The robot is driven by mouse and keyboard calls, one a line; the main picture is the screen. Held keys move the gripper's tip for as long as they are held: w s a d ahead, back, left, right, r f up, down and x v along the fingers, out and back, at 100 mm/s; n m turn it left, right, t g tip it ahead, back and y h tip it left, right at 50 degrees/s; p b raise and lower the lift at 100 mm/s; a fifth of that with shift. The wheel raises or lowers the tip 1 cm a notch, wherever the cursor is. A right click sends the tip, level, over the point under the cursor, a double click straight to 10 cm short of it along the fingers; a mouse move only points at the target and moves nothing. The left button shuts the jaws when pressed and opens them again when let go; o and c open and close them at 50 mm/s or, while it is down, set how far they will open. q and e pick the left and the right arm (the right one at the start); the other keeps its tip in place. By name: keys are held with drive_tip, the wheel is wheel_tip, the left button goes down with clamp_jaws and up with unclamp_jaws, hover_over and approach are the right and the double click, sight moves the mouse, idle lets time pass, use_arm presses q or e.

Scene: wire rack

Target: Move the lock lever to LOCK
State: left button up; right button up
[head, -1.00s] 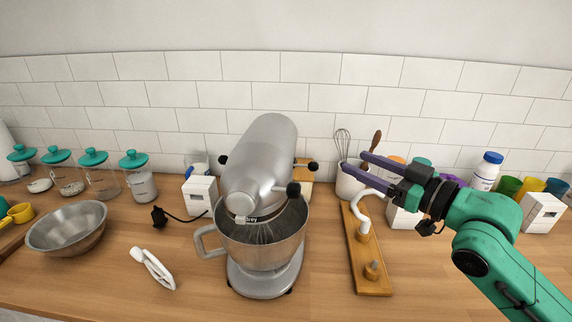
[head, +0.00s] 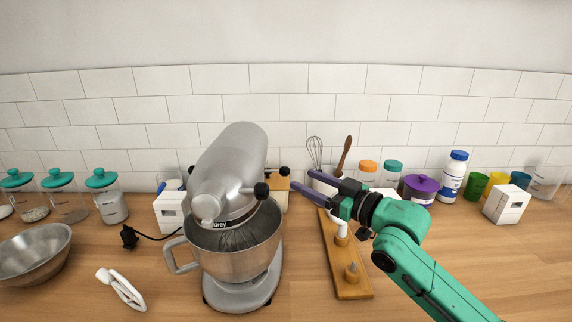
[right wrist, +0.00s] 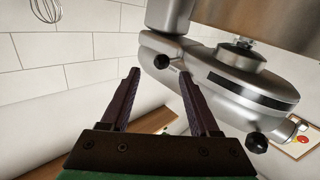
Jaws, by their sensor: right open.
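The silver stand mixer (head: 228,170) stands on the counter with its head over the steel mixing bowl (head: 235,246). Black-knobbed levers stick out of its side; a nearer knob (head: 261,190) and a farther knob (head: 284,171) show in the head view. I cannot tell which is the lock lever, nor read its setting. My right gripper (head: 300,179) is open and empty, just right of the farther knob. In the right wrist view the gripper (right wrist: 160,75) points at the mixer, with one knob (right wrist: 161,62) close beyond its fingertips and another (right wrist: 257,140) to the right. My left gripper is out of view.
A wooden board with pegs (head: 349,270) lies beneath my right arm. A whisk (head: 315,152) and jars stand behind it. A white tool (head: 122,289) and a metal bowl (head: 35,254) lie left of the mixer.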

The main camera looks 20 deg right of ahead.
sight(289, 173)
drive_tip(key=p+x, duration=0.2)
drive_tip(key=x, duration=0.5)
drive_tip(key=shift+w+a, duration=0.2)
clamp_jaws()
idle(1.0)
